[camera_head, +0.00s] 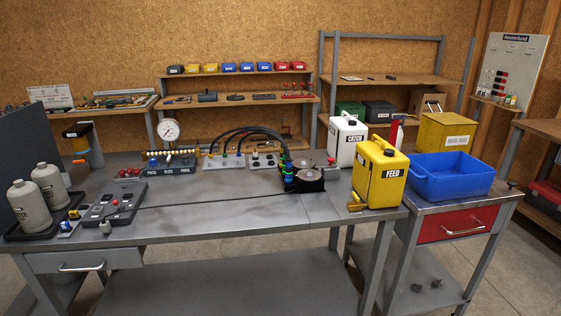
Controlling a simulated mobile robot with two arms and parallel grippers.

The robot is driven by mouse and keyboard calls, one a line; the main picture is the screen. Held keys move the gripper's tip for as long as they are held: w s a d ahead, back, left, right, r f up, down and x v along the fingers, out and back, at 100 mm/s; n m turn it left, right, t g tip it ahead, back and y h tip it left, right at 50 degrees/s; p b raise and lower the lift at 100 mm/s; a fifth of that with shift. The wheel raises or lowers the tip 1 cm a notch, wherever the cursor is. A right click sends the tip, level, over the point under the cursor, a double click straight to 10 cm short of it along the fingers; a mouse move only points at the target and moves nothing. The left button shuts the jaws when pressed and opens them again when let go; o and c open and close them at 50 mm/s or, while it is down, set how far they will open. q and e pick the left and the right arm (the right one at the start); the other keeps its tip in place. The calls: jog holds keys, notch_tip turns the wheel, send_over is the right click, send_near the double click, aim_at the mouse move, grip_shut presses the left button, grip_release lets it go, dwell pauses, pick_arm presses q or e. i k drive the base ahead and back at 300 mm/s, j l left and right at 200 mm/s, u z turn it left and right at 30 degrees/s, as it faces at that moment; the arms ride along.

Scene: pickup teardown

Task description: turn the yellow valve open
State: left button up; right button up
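A yellow jerrycan labelled FEED (379,176) stands upright near the right end of the grey workbench. A small yellow tap (355,203) sits low on its left side. A second small yellow part (74,214) is at the bench's left, beside a small blue part (66,226). Both are too small to tell their handle positions, and I cannot tell which yellow part is the valve. Neither of my grippers is in view.
Black hoses (248,136) run to a dark pump-like unit (304,179) left of the jerrycan. A white jerrycan (346,139) stands behind. A blue bin (451,181) is on the right cart. Two grey bottles (30,208) stand left. The bench's front middle is clear.

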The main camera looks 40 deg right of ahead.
aim_at(356, 199)
jog(key=z, duration=0.9)
